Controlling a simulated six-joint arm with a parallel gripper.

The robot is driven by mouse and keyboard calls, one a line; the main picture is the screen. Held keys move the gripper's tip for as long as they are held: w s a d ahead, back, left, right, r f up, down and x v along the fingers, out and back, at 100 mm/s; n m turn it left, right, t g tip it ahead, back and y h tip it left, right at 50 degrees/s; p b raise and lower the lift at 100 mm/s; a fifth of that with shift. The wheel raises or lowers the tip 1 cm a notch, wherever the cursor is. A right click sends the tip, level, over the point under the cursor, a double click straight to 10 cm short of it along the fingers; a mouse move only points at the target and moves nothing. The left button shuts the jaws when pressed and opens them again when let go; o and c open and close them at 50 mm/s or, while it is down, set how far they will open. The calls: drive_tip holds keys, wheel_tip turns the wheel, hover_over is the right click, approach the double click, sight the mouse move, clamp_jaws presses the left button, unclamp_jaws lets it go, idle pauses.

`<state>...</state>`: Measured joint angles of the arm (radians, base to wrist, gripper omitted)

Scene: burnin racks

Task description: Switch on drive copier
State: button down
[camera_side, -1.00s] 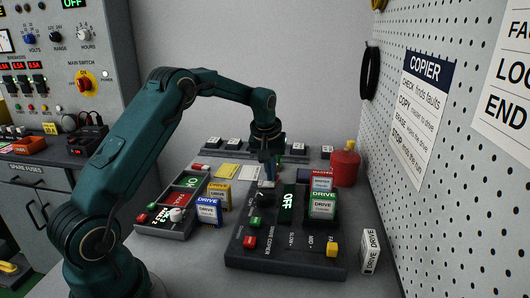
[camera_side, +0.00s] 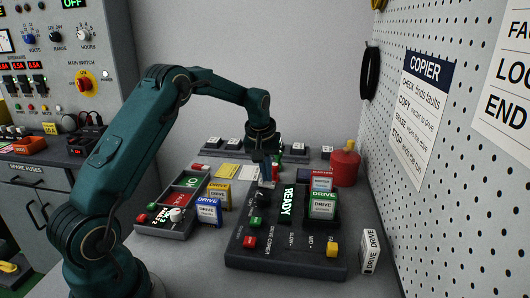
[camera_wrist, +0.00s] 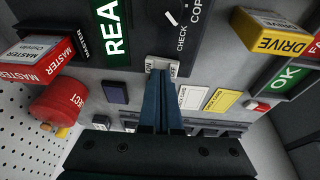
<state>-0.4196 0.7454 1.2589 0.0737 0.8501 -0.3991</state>
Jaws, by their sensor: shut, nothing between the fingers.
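The drive copier (camera_side: 290,262) is a dark box on the bench in the side view. Its display (camera_side: 287,201) reads READY in green; the wrist view shows part of this display (camera_wrist: 113,30). My gripper (camera_side: 268,185) is shut and empty, with its tips at the copier's far edge. In the wrist view the blue fingers (camera_wrist: 165,78) are together at a pale switch plate marked ON and OFF (camera_wrist: 149,66). The fingers cover the switch itself. A green-labelled drive (camera_side: 322,207) and a red-labelled master drive (camera_side: 321,181) stand in the copier.
A white drive (camera_side: 370,251) stands at right, near the pegboard (camera_side: 440,215). A red reject container (camera_side: 344,166) stands behind.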

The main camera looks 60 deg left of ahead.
sight(274, 193)
drive_tip(key=d+r, duration=0.4)
drive_tip(key=r, duration=0.9)
drive_tip(key=shift+r, duration=0.2)
drive_tip(key=s+d+r+m+t, duration=0.2)
drive_tip(key=s+d+r+m, duration=0.1)
drive_tip(key=s+d+r, duration=0.65)
drive_tip(key=s+d+f+m+h, duration=0.1)
drive_tip(key=s+d+f+m, duration=0.1)
drive_tip(key=s+f, duration=0.4)
drive_tip(key=s+d+f+m+h, duration=0.1)
drive_tip(key=s+d+f+m, duration=0.2)
drive_tip(key=s+f, duration=0.4)
drive_tip(key=shift+s+m+t, duration=0.4)
drive_tip(key=shift+m, duration=0.1)
